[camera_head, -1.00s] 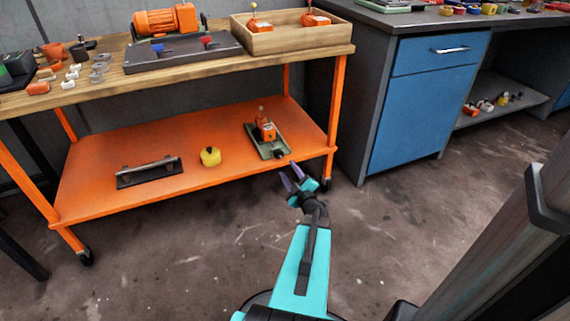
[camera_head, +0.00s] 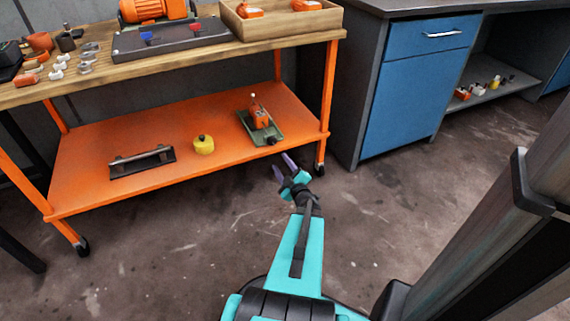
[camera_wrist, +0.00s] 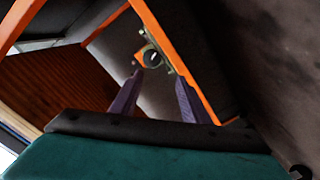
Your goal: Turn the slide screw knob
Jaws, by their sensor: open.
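The slide unit has a green base (camera_head: 262,131) with an orange block (camera_head: 259,116) on it and stands near the right front of the orange lower shelf. Its dark slide screw knob (camera_head: 272,141) faces the shelf's front edge. In the wrist view the round dark knob (camera_wrist: 151,58) with a pale mark shows just beyond the fingers. My gripper (camera_head: 283,165) is open and empty, in front of the shelf edge and close to the knob, apart from it. Its two purple fingers (camera_wrist: 158,80) point toward the unit.
The orange shelf (camera_head: 90,160) also holds a yellow round part (camera_head: 203,145) and a dark bracket-like part (camera_head: 142,162). The cart's orange right leg (camera_head: 328,85) stands close to the slide unit. A blue cabinet (camera_head: 405,110) is at right. The floor before the cart is clear.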

